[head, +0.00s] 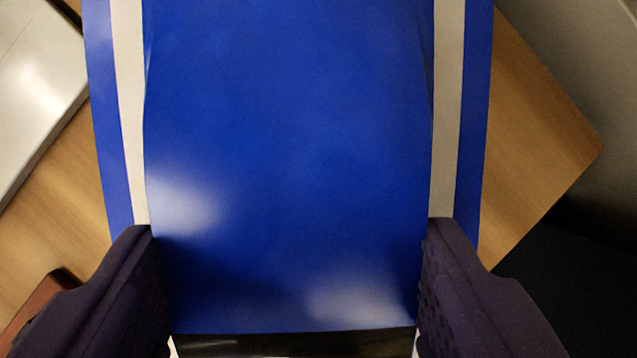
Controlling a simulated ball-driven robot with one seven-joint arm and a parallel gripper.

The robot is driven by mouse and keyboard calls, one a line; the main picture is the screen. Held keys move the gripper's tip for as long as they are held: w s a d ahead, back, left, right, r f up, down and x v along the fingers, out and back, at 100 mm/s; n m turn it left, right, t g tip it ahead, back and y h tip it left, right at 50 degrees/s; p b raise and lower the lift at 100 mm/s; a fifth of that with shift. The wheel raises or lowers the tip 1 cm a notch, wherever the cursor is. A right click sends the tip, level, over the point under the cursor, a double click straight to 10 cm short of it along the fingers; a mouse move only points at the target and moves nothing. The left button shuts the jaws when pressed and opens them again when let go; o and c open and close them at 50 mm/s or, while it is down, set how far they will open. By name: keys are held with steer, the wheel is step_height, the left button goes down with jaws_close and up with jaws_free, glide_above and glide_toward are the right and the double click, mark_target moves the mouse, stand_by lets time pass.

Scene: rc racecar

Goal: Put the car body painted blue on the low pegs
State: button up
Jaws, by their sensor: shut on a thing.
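The blue car body (285,130) fills the middle of the head view, with a pale stripe along each side and blue outer edges. My gripper (290,270) is shut on it, one dark finger against each side near the bottom of the picture. A dark strip shows at the body's lower edge. The far end of the body runs out of the top of the view. No low pegs can be seen; what lies under the body is hidden.
A wooden surface (537,130) shows on both sides below the body, with a corner at the right. A pale, shiny flat thing (38,85) lies at the upper left. A reddish-brown object (38,298) is at the lower left. A dark area (580,275) lies beyond the wood at the lower right.

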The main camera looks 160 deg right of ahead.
step_height(320, 180, down, 7)
steer(key=shift+f+b, duration=0.1)
steer(key=shift+b, duration=0.8)
steer(key=shift+f, duration=0.1)
steer(key=o, duration=1.1)
steer(key=shift+c, duration=0.2)
steer(key=p+v, duration=0.3)
steer(key=v, duration=0.9)
steer(key=shift+r, duration=0.25)
